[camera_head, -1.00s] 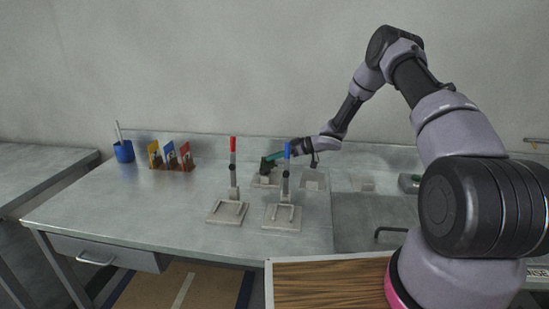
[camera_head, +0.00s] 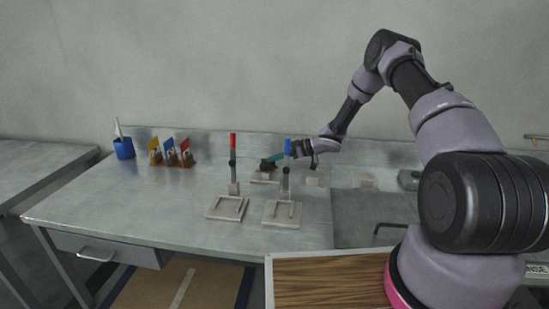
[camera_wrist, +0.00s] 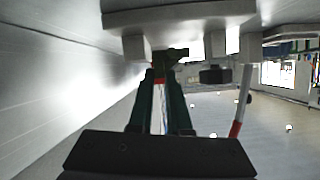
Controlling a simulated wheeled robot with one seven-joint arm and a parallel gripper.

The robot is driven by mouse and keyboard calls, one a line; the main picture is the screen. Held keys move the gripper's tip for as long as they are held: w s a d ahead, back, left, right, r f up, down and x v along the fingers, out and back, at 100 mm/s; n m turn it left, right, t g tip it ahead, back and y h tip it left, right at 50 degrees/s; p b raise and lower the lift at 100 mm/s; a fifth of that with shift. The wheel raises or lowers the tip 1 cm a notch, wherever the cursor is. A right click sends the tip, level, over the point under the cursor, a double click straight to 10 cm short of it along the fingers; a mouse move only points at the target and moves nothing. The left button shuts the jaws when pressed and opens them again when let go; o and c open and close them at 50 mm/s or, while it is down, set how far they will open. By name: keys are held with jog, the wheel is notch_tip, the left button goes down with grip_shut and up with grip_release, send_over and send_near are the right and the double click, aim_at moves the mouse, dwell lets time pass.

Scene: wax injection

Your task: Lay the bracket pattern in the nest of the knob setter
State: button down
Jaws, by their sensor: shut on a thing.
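My gripper (camera_head: 275,160) reaches from the right, behind the blue-topped setter, over a pale base (camera_head: 264,179). In the wrist view its dark green fingers (camera_wrist: 161,80) are shut on a small dark piece (camera_wrist: 172,55), which looks like the bracket pattern; its shape is unclear. A grey slab with blocks (camera_wrist: 180,15) fills the top of that view, close to the piece; I cannot tell whether they touch. Two setters stand at the front, one with a red top (camera_head: 233,143) and one with a blue top (camera_head: 287,147). Each has a pale base with raised rails.
A blue cup (camera_head: 124,150) and yellow, blue and red cards in brown holders (camera_head: 172,157) stand at the back left. The left part of the bench (camera_head: 120,205) is clear.

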jog(key=shift+f, duration=0.4)
jog(key=c, duration=0.8)
grip_release()
jog(key=shift+d, duration=0.1)
jog(key=w+d+r+m+t+h, duration=0.1)
jog(key=d+r+m+t+h, duration=0.25)
jog(key=r, duration=1.05)
jog(key=shift+s+d+f+m+t+h, duration=0.65)
jog(key=shift+s+d+m+t+h, duration=0.8)
jog(key=shift+d, duration=1.85)
jog(key=shift+s+d+f+m+t+h, duration=0.9)
jog(key=shift+d+m+h, duration=0.9)
jog(key=shift+d, duration=1.55)
jog(key=shift+s+d+f+m+t+h, duration=0.35)
jog(key=shift+s+d+m+t+h, duration=0.95)
jog(key=shift+d, duration=2)
